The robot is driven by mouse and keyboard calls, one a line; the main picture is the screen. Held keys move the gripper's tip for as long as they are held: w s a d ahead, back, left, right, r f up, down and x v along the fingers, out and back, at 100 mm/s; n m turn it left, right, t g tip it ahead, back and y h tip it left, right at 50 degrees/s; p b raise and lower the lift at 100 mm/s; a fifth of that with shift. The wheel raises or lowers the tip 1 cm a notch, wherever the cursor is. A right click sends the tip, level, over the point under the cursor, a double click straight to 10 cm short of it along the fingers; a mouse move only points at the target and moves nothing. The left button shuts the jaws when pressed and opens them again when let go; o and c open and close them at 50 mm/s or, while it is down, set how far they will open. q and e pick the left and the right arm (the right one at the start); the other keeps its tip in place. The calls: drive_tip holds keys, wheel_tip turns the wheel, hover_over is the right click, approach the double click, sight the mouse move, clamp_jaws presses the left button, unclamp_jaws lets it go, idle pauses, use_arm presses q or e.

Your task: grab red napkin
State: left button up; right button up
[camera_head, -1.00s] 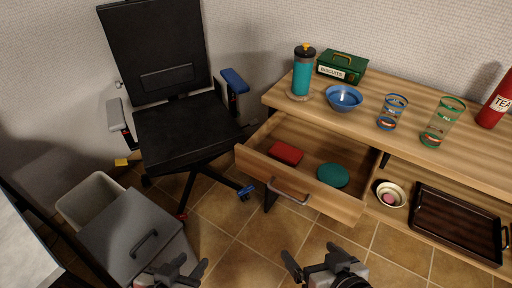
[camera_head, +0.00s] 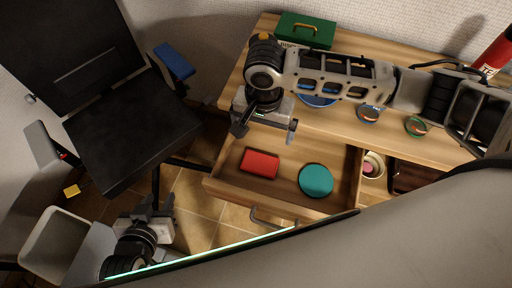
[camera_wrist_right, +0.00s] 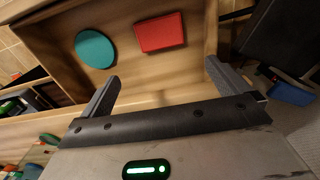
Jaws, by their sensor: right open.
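The red napkin (camera_head: 259,164), a folded red rectangle, lies flat in the open wooden drawer (camera_head: 225,183), left of a round teal item (camera_head: 316,180). In the right wrist view the napkin (camera_wrist_right: 160,32) lies ahead of the fingers and apart from them. My right gripper (camera_head: 265,129) is open and empty above the back of the drawer, behind the napkin in the head view. Its two spread fingers also show in the right wrist view (camera_wrist_right: 162,85). My left gripper (camera_head: 155,204) is at the lower left, away from the drawer, with its fingers apart and empty.
A green box (camera_head: 306,30), a blue bowl (camera_head: 318,101), glasses (camera_head: 368,115) and a red bottle (camera_head: 495,52) stand on the desk, partly behind my right arm. A black chair (camera_head: 130,130) is left of the drawer. A bowl (camera_head: 374,165) sits on the shelf right of it.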

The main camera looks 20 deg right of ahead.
hover_over(260, 163)
drive_tip(key=f, duration=0.9)
drive_tip(key=shift+w+d+b, duration=0.2)
drive_tip(key=shift+d+b, duration=0.05)
drive_tip(key=shift+b, duration=0.15)
drive_tip(key=shift+s+a+f, duration=0.1)
drive_tip(key=shift+a+f, duration=0.05)
drive_tip(key=shift+f, duration=1.25)
drive_tip(key=shift+s+a+f, duration=0.1)
drive_tip(key=shift+f, duration=1.25)
drive_tip(key=shift+c, duration=0.3)
drive_tip(key=c, duration=0.6)
